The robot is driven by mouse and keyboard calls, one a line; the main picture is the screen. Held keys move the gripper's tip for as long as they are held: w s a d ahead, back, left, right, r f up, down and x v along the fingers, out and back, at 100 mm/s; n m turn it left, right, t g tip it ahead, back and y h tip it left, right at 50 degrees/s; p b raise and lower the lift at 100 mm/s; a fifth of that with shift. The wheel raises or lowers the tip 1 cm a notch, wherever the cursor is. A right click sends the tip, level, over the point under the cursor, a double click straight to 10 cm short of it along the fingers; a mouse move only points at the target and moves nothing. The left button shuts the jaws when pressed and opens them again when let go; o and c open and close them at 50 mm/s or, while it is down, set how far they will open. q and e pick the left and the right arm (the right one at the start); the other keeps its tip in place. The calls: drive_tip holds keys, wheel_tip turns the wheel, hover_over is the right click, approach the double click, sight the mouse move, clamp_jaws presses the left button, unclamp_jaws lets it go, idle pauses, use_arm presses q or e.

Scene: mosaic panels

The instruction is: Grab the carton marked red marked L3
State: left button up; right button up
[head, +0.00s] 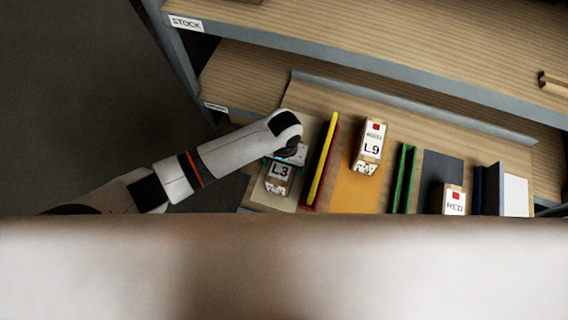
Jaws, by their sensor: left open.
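The carton marked L3 (279,172) stands on a grey section at the left end of the shelf tray. Its front shows a white label with L3; its upper part is hidden by my left gripper, so no red mark shows on it. My left gripper (288,154) is over the top of this carton, open; its fingertips are mostly hidden, and I cannot tell whether they touch the carton. My right gripper is not in view.
A yellow and red divider (323,160) stands just right of the L3 carton. The L9 carton (369,148), with a red square, stands beyond it. Green dividers (403,178) and a carton lettered RED (454,201) are farther right. The STOCK shelf (350,45) overhangs behind.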

use_arm(q)
drive_tip(key=c, duration=1.7)
drive_tip(key=shift+o, duration=0.2)
drive_tip(key=shift+d+r, duration=0.1)
drive_tip(key=shift+r, duration=0.1)
